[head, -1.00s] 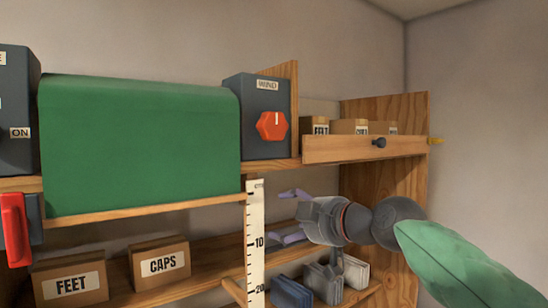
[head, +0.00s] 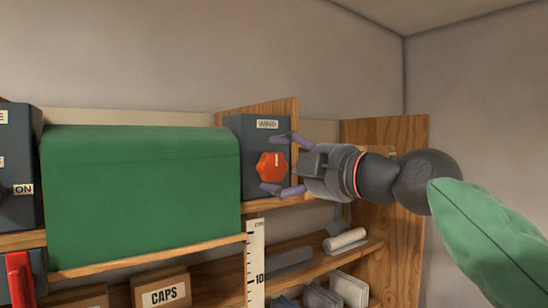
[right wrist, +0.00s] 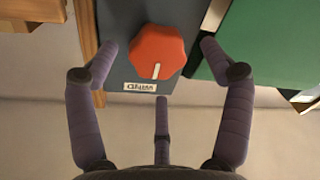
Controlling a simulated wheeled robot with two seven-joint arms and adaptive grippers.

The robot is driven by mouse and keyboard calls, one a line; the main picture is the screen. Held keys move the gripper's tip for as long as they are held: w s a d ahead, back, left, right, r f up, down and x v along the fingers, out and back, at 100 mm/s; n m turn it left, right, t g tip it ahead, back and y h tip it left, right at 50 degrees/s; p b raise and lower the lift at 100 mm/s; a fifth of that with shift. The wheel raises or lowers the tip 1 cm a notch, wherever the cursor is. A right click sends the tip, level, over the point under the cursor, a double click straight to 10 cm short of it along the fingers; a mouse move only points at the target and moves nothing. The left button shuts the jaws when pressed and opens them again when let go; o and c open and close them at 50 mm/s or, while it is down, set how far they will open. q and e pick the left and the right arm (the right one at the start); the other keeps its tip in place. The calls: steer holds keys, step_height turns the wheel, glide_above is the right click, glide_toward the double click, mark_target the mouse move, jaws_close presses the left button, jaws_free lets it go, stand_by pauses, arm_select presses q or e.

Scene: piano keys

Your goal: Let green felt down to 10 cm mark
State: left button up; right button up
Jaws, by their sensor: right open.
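The green felt (head: 140,195) hangs over the shelf as a wide sheet with a wooden bar (head: 150,256) along its lower edge. The bar is near the top of the white cm scale (head: 256,262), above its 10 mark. The red knob (head: 272,166) sits on the dark box labelled WIND (head: 250,135), and its white line points up in the head view. My right gripper (head: 281,163) is open in front of the knob, with fingers above and below it. The right wrist view shows the knob (right wrist: 158,52) between the spread fingers, apart from them. My left gripper is not in view.
A dark box with an ON label (head: 18,160) and a red handle (head: 20,278) stand at the left. Below are a CAPS box (head: 162,292) and grey rolls and blocks (head: 345,240). A wooden side panel (head: 400,230) stands right of my gripper.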

steer(key=shift+p+x, duration=0.35)
steer(key=shift+x, duration=1.15)
steer(key=shift+d, duration=0.15)
steer(key=c, duration=1.1)
